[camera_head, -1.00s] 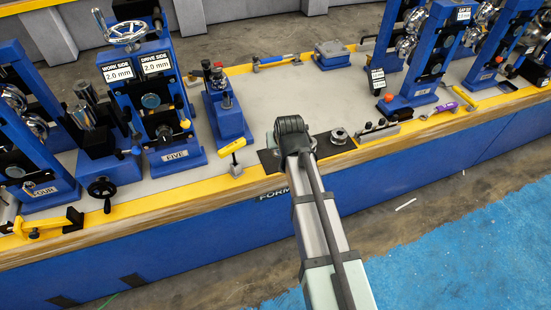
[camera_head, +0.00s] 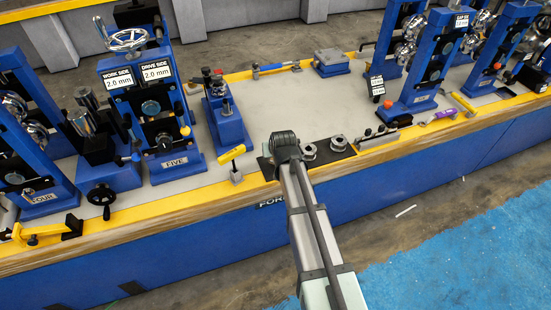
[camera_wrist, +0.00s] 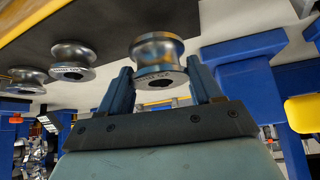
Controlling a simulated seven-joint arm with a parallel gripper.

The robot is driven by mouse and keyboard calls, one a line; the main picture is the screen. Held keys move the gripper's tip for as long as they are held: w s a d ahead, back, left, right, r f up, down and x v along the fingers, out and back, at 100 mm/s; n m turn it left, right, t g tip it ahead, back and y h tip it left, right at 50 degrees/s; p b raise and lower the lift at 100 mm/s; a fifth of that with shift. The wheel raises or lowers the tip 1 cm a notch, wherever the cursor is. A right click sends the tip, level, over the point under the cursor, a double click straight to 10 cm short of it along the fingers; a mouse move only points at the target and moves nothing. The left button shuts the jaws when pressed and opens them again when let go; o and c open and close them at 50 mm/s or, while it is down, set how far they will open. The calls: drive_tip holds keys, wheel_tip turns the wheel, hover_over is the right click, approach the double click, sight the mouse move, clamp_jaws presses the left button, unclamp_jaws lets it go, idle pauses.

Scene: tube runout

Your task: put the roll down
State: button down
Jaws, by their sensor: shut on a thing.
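The roll (camera_wrist: 157,62), a shiny metal spool with a wide flange and a dark bore, sits between the two fingers of my gripper (camera_wrist: 158,77) in the wrist view. My gripper is shut on it. In the head view my wrist (camera_head: 284,147) is over the left end of a dark mat (camera_head: 345,149) at the bench's front edge, and it hides the held roll and the fingers. The mat also fills the upper part of the wrist view (camera_wrist: 105,25). I cannot tell whether the held roll touches the mat.
Two similar rolls stand on the mat to the right, a nearer one (camera_head: 308,151) and a farther one (camera_head: 338,142). A yellow-handled tool (camera_head: 233,155) is close on the left. Blue stand FIVE (camera_head: 168,125) is farther left.

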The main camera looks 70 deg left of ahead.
drive_tip(key=shift+f, duration=1.75)
drive_tip(key=shift+f, duration=0.1)
drive_tip(key=shift+c, duration=0.9)
unclamp_jaws()
drive_tip(key=shift+f, duration=0.1)
drive_tip(key=shift+r, duration=0.2)
drive_tip(key=v, duration=1.2)
drive_tip(key=shift+f, duration=0.1)
